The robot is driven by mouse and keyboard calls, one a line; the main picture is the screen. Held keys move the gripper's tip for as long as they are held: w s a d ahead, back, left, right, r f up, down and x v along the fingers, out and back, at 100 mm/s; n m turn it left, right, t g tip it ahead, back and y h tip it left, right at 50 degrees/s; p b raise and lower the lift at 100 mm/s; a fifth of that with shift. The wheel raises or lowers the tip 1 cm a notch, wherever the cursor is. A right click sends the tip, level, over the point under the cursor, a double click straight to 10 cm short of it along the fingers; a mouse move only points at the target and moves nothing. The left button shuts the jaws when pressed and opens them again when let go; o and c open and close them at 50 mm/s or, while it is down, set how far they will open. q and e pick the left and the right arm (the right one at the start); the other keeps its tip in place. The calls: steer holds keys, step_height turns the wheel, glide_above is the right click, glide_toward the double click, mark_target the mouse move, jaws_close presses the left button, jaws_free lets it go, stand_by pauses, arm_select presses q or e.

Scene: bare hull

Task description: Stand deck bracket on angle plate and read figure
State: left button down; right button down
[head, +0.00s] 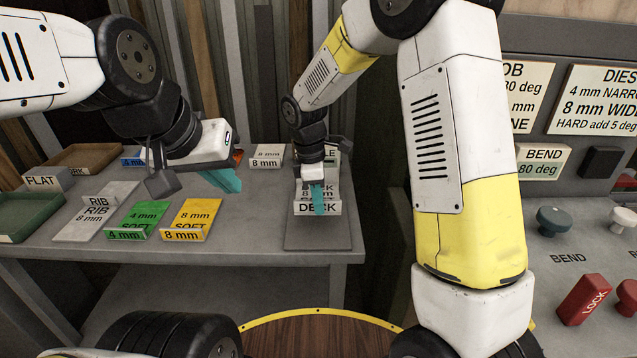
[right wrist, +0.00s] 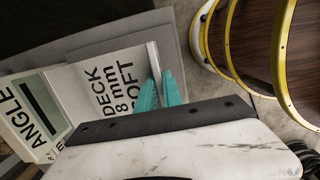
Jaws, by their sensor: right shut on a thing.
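The deck bracket (head: 333,207), a pale bent piece marked DECK, is at the right end of the grey bench. In the right wrist view the bracket (right wrist: 110,85) reads DECK 8 mm SOFT. My right gripper (head: 318,200) is shut on its upright edge; its teal fingers (right wrist: 158,95) show there too. A dark grey plate (head: 318,238) lies under the bracket; I cannot tell whether they touch. A block marked ANGLE (right wrist: 32,122) with a dark window stands beside the bracket; no figure is legible. My left gripper (head: 224,180) hangs above the bench, its jaw gap unclear.
A grey RIB piece (head: 97,212), a green 4 mm piece (head: 139,218) and a yellow 8 mm piece (head: 188,217) lie to the left. Brown (head: 85,156) and green (head: 28,212) trays stand at far left. A control panel with a red LOCK handle (head: 584,300) is at right.

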mark_target(321, 238)
steer(key=shift+f, duration=3.9)
steer(key=c, duration=0.9)
jaws_free()
steer(key=shift+c, duration=0.2)
steer(key=shift+r, duration=0.1)
steer(key=shift+r, duration=2.35)
